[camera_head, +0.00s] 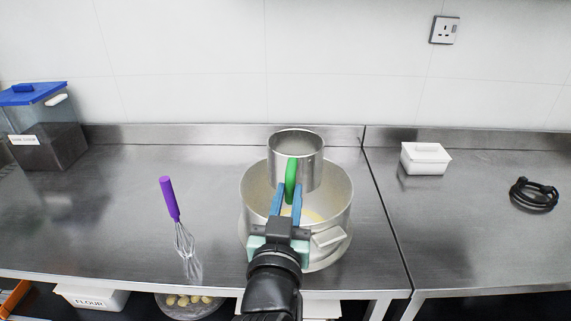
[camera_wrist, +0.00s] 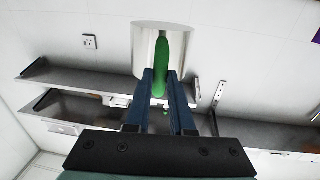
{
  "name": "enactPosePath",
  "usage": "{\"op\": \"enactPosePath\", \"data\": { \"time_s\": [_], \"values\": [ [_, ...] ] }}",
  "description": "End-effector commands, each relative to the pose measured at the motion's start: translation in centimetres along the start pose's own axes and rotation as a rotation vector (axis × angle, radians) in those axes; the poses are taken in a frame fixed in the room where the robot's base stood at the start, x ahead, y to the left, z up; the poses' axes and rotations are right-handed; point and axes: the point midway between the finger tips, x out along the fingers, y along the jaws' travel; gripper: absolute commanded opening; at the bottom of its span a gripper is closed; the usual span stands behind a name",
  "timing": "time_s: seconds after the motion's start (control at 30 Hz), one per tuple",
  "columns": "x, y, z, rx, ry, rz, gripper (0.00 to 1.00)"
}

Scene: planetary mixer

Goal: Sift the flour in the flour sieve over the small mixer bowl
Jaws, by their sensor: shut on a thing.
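The flour sieve (camera_head: 296,146) is a metal cylinder with a green handle (camera_head: 291,178). My gripper (camera_head: 283,197) is shut on the green handle and holds the sieve above the mixer bowl (camera_head: 337,200). The bowl is a large metal one standing on the steel counter. Something pale yellow (camera_head: 311,214) shows at the bottom of the bowl. In the wrist view the sieve (camera_wrist: 148,48) appears ahead of my gripper (camera_wrist: 163,78), with its handle between the blue fingers. The inside of the sieve is mostly hidden, so I cannot tell whether flour is in it.
A whisk with a purple handle (camera_head: 170,197) lies left of the bowl. A blue-lidded container (camera_head: 44,130) stands at the far left. A FLOUR box (camera_head: 92,298) is below the counter.

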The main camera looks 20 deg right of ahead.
Motion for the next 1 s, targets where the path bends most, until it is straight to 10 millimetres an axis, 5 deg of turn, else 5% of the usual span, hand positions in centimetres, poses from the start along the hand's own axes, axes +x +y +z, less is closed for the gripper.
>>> {"op": "enactPosePath", "data": {
  "time_s": [0.5,1.0],
  "values": [
    [-3.8,2.1,-1.1,0.000,0.002,0.000,0.00],
    [-4.8,2.7,-1.4,0.000,0.001,0.001,0.00]
  ]
}}
